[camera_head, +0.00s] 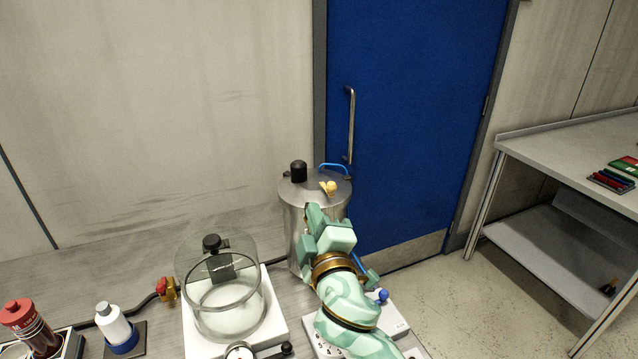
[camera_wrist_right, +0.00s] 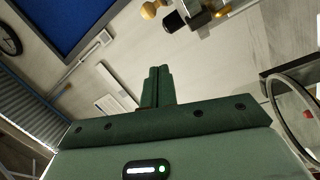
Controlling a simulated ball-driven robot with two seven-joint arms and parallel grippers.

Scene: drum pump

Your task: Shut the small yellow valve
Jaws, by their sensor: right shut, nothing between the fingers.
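The small yellow valve (camera_head: 328,187) sits on the lid of a steel drum (camera_head: 296,222), near the lid's front right. Its yellow knob also shows at the top of the right wrist view (camera_wrist_right: 150,9). My right gripper (camera_head: 314,210) is in front of the drum, just below the valve in the picture, and covers part of the drum's side. Its fingers (camera_wrist_right: 157,72) are shut and empty, and a gap shows between them and the knob in the right wrist view. My left gripper is not in view.
A black knob (camera_head: 298,171) and a blue hose (camera_head: 334,166) are also on the lid. A glass vessel (camera_head: 216,290) stands left of my arm. A red-handled brass fitting (camera_head: 166,289) and bottles are further left. A blue door (camera_head: 410,110) is behind.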

